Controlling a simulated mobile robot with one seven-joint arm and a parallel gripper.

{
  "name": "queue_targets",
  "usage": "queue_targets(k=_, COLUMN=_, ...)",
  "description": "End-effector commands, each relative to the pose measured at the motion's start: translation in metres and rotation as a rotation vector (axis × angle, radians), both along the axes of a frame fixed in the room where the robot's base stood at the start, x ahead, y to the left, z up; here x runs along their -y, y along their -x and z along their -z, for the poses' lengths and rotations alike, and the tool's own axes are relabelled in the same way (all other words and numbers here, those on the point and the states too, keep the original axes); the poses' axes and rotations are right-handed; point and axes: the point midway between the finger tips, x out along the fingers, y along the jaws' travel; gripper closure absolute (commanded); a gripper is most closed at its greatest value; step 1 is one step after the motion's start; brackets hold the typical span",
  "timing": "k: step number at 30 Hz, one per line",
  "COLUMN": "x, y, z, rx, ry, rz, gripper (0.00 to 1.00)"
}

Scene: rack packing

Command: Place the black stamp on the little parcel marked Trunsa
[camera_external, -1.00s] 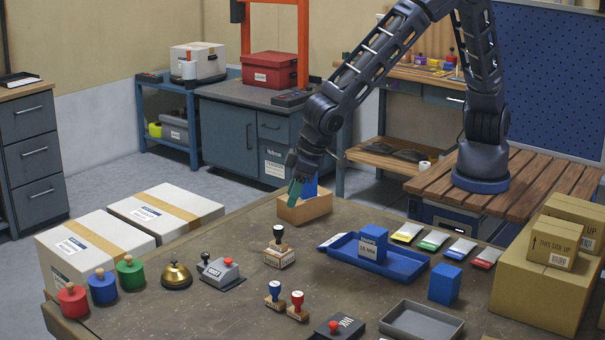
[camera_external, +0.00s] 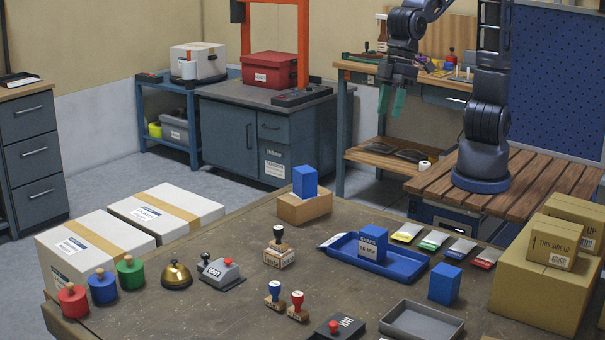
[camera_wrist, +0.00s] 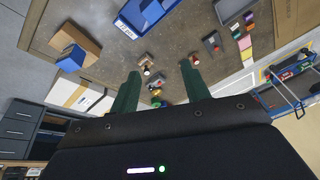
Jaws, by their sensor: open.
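The black stamp (camera_external: 278,234) has a black knob and stands upright near the middle of the table. Under it is a small light brown block or parcel (camera_external: 281,259) with a pale label; the lettering is too small to read, so I cannot confirm the name Trunsa. The stamp appears to rest on top of this block. My gripper (camera_external: 390,106) is open and empty, raised behind the table, well apart from the stamp. In the wrist view its two green fingers (camera_wrist: 159,70) are spread with nothing held between them.
A blue block (camera_external: 305,181) stands on a brown box (camera_external: 304,208) at the table's back edge. A blue tray (camera_external: 345,262) with a blue block is right of the stamp. Blue-handled (camera_external: 275,292) and red-handled (camera_external: 297,304) stamps stand in front. A bell (camera_external: 175,275) is left.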

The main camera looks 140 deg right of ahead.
Motion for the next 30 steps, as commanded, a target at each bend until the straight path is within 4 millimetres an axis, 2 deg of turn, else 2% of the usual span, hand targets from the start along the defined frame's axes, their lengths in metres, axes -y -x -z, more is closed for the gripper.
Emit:
queue_targets(k=3, x=-0.016, y=0.033, z=-0.018, rx=0.018, ry=0.001, rz=-0.063, gripper=0.53)
queue_targets(k=10, x=-0.043, y=0.096, z=-0.039, rx=0.044, ry=0.023, rz=-0.188, gripper=0.53)
queue_targets(k=16, x=-0.063, y=0.151, z=-0.049, rx=0.066, ry=0.059, rz=-0.293, gripper=0.53)
queue_targets(k=21, x=-0.077, y=0.195, z=-0.049, rx=0.079, ry=0.097, rz=-0.375, gripper=0.53)
queue_targets(k=25, x=-0.084, y=0.219, z=-0.047, rx=0.085, ry=0.123, rz=-0.418, gripper=0.53)
queue_targets(k=30, x=-0.088, y=0.235, z=-0.044, rx=0.086, ry=0.142, rz=-0.447, gripper=0.53)
